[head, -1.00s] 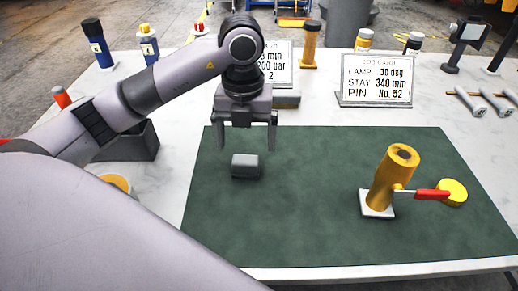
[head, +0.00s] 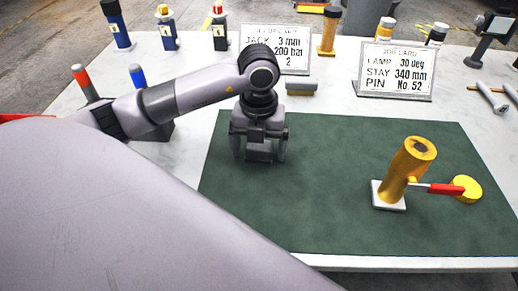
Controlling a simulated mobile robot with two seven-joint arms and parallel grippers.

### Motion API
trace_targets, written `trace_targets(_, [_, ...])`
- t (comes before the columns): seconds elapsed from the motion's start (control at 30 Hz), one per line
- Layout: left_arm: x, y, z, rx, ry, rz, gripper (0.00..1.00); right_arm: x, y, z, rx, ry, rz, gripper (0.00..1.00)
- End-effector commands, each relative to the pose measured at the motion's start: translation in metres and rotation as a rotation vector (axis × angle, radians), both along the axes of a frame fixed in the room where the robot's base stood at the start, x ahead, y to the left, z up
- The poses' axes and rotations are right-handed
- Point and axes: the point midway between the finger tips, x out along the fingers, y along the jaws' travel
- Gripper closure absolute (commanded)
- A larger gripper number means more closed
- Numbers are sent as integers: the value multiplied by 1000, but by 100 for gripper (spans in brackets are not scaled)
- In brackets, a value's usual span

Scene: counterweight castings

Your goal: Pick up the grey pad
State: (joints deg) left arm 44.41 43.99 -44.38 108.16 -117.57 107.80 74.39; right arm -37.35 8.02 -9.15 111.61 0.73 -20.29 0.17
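The grey pad (head: 259,151), a small block, lies on the green mat (head: 330,215) near its upper left. My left gripper (head: 260,154) points down over it, with one finger on each side of the pad. The fingers look wide apart, with small gaps to the pad's sides. The gripper body hides the pad's upper part. My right gripper is not in view.
A yellow cylinder (head: 408,165) with a red-handled lever and yellow disc stands on a white base at the mat's right. Job cards (head: 396,70), a grey block (head: 300,86) and several bottles stand behind. The mat's middle is clear.

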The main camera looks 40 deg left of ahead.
Motion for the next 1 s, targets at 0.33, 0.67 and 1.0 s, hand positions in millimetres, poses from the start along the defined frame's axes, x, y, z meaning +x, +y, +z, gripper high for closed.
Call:
trace_targets(0.33, [0,0,1,0,0,0,67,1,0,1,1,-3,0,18])
trace_targets(0.67, [1,0,13,0,-4,0,67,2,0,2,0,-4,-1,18])
trace_targets(1.0, [2,1,88,2,-9,0,67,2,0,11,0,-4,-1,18])
